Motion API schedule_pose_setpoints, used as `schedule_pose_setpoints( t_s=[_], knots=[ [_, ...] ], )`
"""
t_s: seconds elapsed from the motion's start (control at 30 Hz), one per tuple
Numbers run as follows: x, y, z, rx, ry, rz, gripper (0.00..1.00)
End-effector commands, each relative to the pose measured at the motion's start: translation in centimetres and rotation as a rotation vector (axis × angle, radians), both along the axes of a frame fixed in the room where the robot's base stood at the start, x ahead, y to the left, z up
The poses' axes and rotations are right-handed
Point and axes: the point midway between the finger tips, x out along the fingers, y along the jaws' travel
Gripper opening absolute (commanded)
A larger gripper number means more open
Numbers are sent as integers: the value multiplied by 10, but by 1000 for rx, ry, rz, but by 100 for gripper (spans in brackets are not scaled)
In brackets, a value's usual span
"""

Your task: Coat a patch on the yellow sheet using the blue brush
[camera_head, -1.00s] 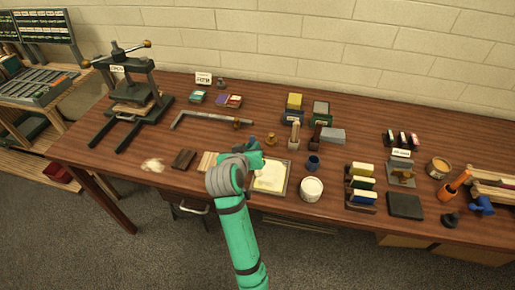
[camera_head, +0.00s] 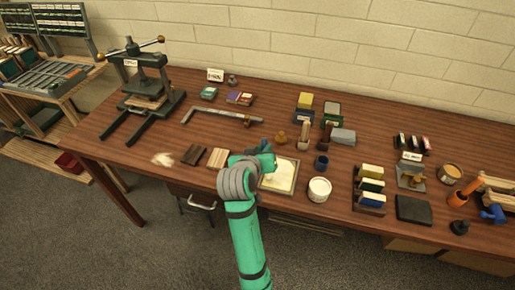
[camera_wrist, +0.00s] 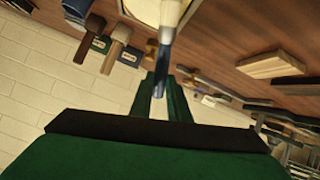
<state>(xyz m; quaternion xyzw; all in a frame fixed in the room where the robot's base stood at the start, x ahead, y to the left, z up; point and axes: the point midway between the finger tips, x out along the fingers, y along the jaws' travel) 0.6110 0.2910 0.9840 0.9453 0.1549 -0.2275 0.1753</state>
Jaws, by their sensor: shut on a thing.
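The yellow sheet (camera_head: 282,181) lies flat in a dark-rimmed tray at the front middle of the table. A paler, whitish area shows on it, partly behind my gripper. My gripper (camera_head: 264,160) is over the tray's left back part. In the wrist view, my gripper's green fingers (camera_wrist: 161,85) are shut on the blue brush (camera_wrist: 163,57). The brush's pale metal collar points away from the fingers, toward the pale sheet at the top edge. The bristle tip is outside the wrist view and hidden in the head view, so contact with the sheet cannot be told.
A white tub (camera_head: 319,190) and a dark blue cup (camera_head: 321,162) stand right of the tray. Two wooden blocks, one dark (camera_head: 193,155) and one light (camera_head: 217,157), lie to its left. A rack of coloured blocks (camera_head: 370,200) stands farther right. A press (camera_head: 145,92) stands at left.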

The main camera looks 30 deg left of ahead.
Motion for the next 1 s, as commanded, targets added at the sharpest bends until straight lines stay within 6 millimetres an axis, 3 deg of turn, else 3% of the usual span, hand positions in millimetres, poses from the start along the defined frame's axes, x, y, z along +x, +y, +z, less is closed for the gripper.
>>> schedule_pose_setpoints(
  t_s=[1.0],
  knots=[
    [14, -48, 0, 2, -2, 1, 0]
  ],
)
